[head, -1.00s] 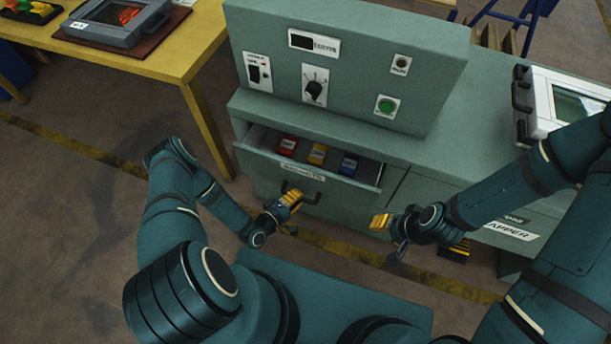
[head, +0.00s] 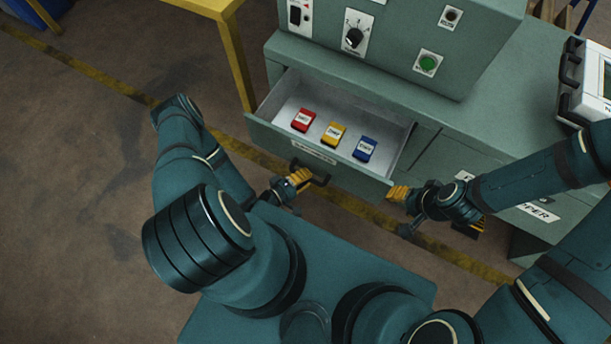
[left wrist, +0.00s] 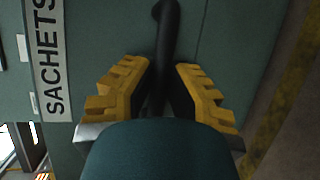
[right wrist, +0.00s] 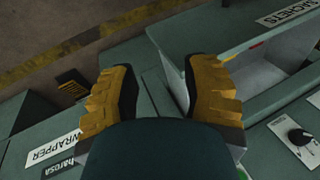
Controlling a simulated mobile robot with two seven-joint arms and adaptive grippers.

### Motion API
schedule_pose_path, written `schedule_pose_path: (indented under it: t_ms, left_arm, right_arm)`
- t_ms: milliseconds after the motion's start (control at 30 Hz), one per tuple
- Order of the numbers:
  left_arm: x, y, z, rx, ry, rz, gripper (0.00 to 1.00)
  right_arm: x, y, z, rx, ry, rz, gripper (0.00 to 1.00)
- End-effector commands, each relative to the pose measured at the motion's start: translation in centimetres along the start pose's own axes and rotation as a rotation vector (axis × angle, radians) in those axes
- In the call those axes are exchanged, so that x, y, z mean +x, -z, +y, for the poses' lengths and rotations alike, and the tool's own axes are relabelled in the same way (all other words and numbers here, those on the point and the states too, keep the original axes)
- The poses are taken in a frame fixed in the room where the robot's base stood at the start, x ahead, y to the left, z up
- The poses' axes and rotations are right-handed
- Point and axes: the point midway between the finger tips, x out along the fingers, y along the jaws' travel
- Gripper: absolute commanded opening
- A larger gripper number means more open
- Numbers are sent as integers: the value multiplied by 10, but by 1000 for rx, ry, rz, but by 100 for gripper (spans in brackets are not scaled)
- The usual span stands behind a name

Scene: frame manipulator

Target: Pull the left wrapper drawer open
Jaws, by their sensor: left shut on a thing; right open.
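The left drawer (head: 275,135) of the green cabinet stands well open. Its front carries a label (left wrist: 48,60) that reads SACHETS in the left wrist view. A red packet (head: 303,119), a yellow packet (head: 334,134) and a blue packet (head: 365,149) lie inside on the pale floor. My left gripper (head: 302,177) is shut on the dark drawer handle (head: 320,176); the handle (left wrist: 167,40) runs between its yellow fingers in the left wrist view. My right gripper (head: 397,193) is open and empty, close to the drawer's right front corner.
The cabinet's upright panel (head: 395,50) has a black knob (head: 354,38) and a green button (head: 428,63). A WRAPPER label (right wrist: 52,150) is on the cabinet right of the drawer. A white device (head: 577,85) stands on the cabinet top. A yellow table (head: 215,8) is at upper left.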

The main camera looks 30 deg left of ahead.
Motion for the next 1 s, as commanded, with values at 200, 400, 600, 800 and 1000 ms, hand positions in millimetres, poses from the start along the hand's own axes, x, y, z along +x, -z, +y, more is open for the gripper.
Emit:
schedule_pose_path:
  t_ms: [200, 400, 600, 800, 1000]
  left_arm:
    - [1, -3, 0, -3, 2, -5, 40]
    - [0, -1, 0, -2, 1, -2, 46]
    - [0, -1, 4, -2, 0, -1, 46]
    - [-5, -2, 31, -1, 0, 0, 46]
    - [-11, -5, 70, -1, -5, -1, 46]
  right_arm:
    - [0, 0, 0, 0, 0, 0, 47]
    - [0, 0, 0, 0, 0, 0, 47]
    - [0, 0, 0, 0, 0, 0, 47]
    - [0, 0, 0, 0, 0, 0, 47]
    - [0, 0, 0, 0, 0, 0, 47]
